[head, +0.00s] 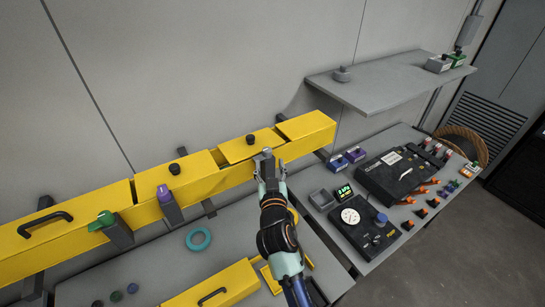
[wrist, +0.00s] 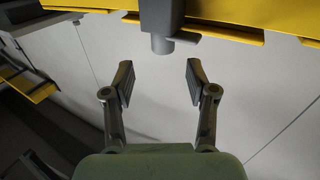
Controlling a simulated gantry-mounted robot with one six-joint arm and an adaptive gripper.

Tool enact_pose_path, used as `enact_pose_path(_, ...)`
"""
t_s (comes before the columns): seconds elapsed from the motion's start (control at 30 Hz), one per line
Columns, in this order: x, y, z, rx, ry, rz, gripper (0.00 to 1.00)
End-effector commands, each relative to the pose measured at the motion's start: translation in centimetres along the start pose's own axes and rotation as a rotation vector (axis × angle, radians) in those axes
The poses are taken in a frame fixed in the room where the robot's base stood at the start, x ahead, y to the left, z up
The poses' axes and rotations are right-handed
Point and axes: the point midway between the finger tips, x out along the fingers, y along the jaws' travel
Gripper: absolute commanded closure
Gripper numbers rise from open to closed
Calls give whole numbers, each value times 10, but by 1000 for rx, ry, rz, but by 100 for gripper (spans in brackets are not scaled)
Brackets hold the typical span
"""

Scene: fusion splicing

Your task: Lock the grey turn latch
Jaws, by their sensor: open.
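The grey turn latch (head: 266,152) is on the front of the yellow duct, right of the purple latch (head: 163,192) and the green latch (head: 104,219). In the wrist view a grey block with a short round stub (wrist: 161,43) shows at the top centre; it appears to be this latch. My gripper (wrist: 160,78) is open and empty, its fingers spread to either side below the stub and apart from it. In the head view my gripper (head: 268,172) is right at the latch and hides part of it. I cannot tell the latch's turn angle.
The yellow duct (head: 60,240) runs along the wall, with lids bearing black knobs (head: 174,168). A teal ring (head: 198,239) lies on the grey bench below. A black case (head: 395,172) and a dial box (head: 362,225) stand on the bench to the right, under a grey shelf (head: 375,82).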

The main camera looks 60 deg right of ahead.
Motion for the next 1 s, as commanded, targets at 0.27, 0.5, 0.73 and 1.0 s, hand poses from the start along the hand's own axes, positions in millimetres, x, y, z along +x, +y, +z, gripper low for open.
enact_pose_path(0.27,41,-2,-3,0,-2,-2,43)
enact_pose_path(0.5,73,-2,-1,1,-2,-3,43)
enact_pose_path(0.73,77,-2,0,1,-2,-3,43)
enact_pose_path(1.0,76,-2,0,1,-2,-3,76)
